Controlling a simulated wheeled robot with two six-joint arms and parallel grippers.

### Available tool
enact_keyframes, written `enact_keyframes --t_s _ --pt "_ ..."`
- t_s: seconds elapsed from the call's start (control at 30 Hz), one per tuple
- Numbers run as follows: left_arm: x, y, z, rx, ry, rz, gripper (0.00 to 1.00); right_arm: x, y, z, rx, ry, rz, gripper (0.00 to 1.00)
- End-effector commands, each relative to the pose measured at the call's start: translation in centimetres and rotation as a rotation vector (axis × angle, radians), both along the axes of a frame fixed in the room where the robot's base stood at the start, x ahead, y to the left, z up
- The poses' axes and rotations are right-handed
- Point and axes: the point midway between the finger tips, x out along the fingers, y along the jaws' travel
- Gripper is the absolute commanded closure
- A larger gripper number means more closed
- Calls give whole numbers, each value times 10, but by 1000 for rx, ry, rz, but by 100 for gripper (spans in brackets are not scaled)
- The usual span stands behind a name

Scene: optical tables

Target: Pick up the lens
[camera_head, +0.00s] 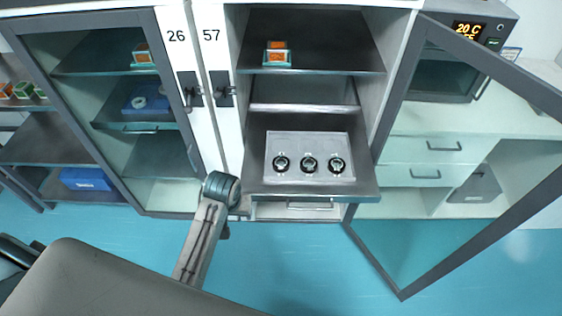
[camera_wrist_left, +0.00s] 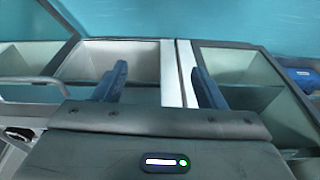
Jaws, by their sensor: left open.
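Three round dark-rimmed lenses stand in a row in a pale grey tray (camera_head: 310,141) on a pulled-out shelf of the open cabinet: a left lens (camera_head: 281,163), a middle lens (camera_head: 309,164) and a right lens (camera_head: 337,165). My left arm rises in front of the cabinet, left of the tray; its gripper is mostly hidden there. In the left wrist view the blue fingers of my left gripper (camera_wrist_left: 160,86) are wide apart with nothing between them. A dark shape at that view's lower left is too cropped to name. My right gripper is out of view.
The cabinet's glass door (camera_head: 460,130) stands open at the right. A closed glass cabinet (camera_head: 100,17) is at the left. An orange-and-green item (camera_head: 277,54) sits on the upper shelf. A blue box (camera_head: 87,179) lies at the left. The blue floor (camera_head: 300,265) in front is clear.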

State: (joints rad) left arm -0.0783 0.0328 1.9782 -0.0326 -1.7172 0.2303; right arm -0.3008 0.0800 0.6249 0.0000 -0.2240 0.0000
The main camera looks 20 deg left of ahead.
Motion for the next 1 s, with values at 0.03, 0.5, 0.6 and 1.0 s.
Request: enact_keyframes --t_s 0.03,0.5,0.6,1.0 --pt "23 -4 7 -13 6 27 36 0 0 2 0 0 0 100" --pt "198 -55 80 -89 144 258 36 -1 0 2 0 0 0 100" --pt "215 -63 94 -91 161 280 36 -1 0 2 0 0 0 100" --pt "224 -67 65 -90 176 296 36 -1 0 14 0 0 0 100"
